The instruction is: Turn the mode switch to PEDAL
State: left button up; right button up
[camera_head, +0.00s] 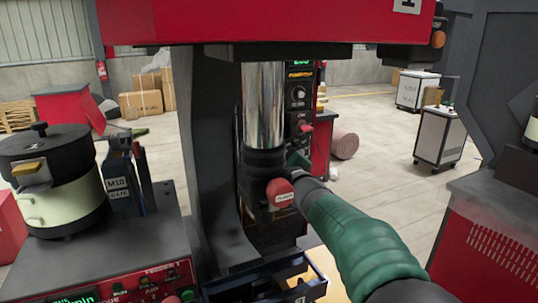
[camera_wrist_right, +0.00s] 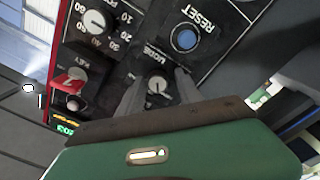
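The mode switch (camera_wrist_right: 156,87) is a small round knob under the label MODE on the dark control panel (camera_wrist_right: 118,72) in the right wrist view. My right gripper (camera_wrist_right: 157,76) is open, with one grey finger on each side of the knob. A gap shows between each finger and the knob in this view. I cannot read the position labels around it. The knob is hidden there. My left gripper is not in view.
Around the mode switch are a blue RESET button (camera_wrist_right: 186,39), a numbered dial (camera_wrist_right: 95,22) and a red switch (camera_wrist_right: 70,80). A red-capped knob (camera_head: 280,190) on the press sits close to my right arm. A bowl feeder (camera_head: 62,205) stands at the left.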

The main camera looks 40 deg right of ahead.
jog(key=shift+o, duration=0.6)
jog(key=shift+w, duration=0.1)
jog(key=shift+r, duration=0.15)
jog(key=p+v, duration=0.7)
jog(key=v, duration=0.9)
jog(key=shift+s+f+p, duration=0.25)
jog(key=shift+s+p, duration=0.1)
jog(key=shift+s, duration=0.1)
